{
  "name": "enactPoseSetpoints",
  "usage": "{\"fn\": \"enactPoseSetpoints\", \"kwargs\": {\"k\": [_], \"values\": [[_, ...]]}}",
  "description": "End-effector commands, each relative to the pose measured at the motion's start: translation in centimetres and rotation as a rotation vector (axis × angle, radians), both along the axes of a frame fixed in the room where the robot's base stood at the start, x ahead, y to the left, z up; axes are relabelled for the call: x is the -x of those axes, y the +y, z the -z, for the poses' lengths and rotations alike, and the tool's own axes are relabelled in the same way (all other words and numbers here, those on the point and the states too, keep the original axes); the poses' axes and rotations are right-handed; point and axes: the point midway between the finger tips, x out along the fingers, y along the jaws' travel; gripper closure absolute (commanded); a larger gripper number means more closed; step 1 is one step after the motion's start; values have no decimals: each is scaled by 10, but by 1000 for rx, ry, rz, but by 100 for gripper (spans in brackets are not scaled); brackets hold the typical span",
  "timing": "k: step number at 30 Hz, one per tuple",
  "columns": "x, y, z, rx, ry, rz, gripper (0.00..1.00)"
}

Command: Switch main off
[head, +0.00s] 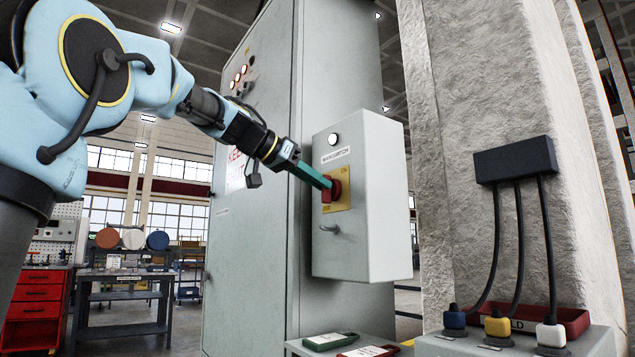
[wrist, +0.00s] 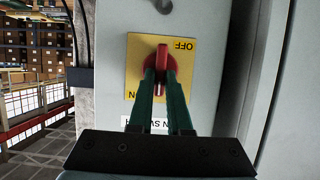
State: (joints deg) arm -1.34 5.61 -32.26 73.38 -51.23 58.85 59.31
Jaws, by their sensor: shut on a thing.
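The main switch is a red rotary handle (head: 335,190) on a yellow plate (head: 343,201) on the front of a grey switch box (head: 378,240). In the wrist view the red handle (wrist: 162,55) stands upright in the picture, along the plate's vertical line. That view is upside down, with OFF at the plate's upper right and ON at its lower left. My gripper (head: 326,184) reaches in from the left. Its green fingers (wrist: 160,76) are shut on the handle, one on each side.
A round white lamp (head: 333,139) is above the switch and a hasp (head: 330,229) below it. A tall grey cabinet (head: 265,240) stands close behind on the left. Green and red tags (head: 330,341) lie on a shelf below. A red tray (head: 560,318) is at the right.

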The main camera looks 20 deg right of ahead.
Motion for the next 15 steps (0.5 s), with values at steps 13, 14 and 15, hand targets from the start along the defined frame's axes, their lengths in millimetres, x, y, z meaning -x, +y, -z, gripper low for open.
{"fn": "enactPoseSetpoints", "kwargs": {"k": [13, 14, 15], "values": [[-1, 0, 0, 8, 41, 0, 100], [-1, 0, 0, 10, 53, 0, 100], [-2, 0, -1, 15, 71, 0, 100]]}}
